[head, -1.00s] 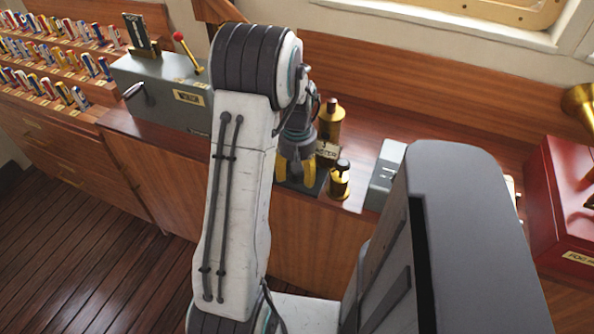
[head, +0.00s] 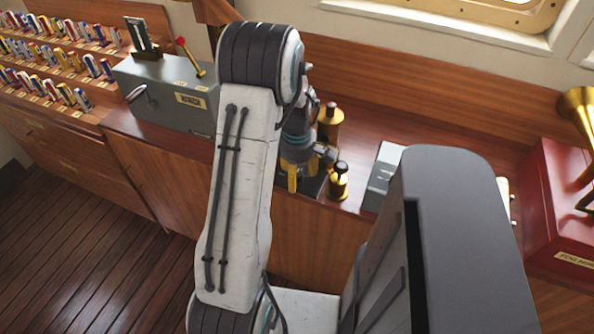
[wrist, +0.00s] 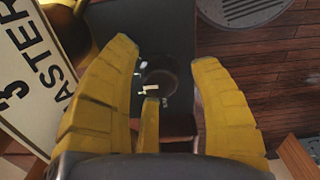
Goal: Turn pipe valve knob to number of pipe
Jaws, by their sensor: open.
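My gripper (head: 300,180) has yellow fingers and points down over a dark base on the wooden counter. In the wrist view my gripper (wrist: 160,95) is open, its fingers spread on either side of a dark round knob-like part (wrist: 160,76). A small pale mark shows near it; I cannot read it or tell whether the fingers touch the part. A sign plate (wrist: 32,70) at the left reads "3" and "ASTER", the rest cut off. Two brass cylinders with dark tops, a taller one (head: 330,124) and a shorter one (head: 339,182), stand beside the gripper in the head view.
A grey box (head: 165,95) with a red-tipped lever stands left on the counter (head: 400,130). A small grey box (head: 382,176) and a red box (head: 563,215) with a brass horn are to the right. A round grating (wrist: 245,8) shows below on the plank floor.

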